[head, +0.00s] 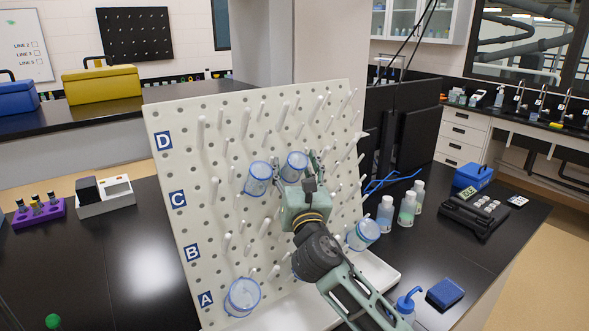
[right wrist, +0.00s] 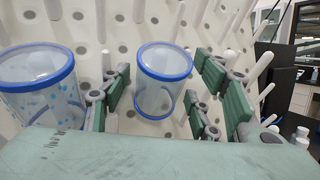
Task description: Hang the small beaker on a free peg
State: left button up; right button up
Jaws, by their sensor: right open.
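A white pegboard (head: 180,135) with rows marked A to D stands upright on the black bench. A small clear beaker with blue rims (head: 295,164) is at the board between rows C and D; the right wrist view shows this beaker (right wrist: 164,62) between my fingers. My right gripper (head: 301,172) is open, with a finger on each side of the beaker; I cannot tell whether they touch it. The beaker appears to be at a peg, but its support is hidden. My left gripper is not in view.
Another beaker (head: 257,179) is close on the left, also in the right wrist view (right wrist: 38,85). More beakers are at the lower left (head: 242,297) and right (head: 363,235) of the board. Bare pegs surround them. Bottles (head: 407,209) stand right of the board.

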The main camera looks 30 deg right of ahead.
jog(key=v, duration=1.2)
jog(key=shift+f, duration=0.15)
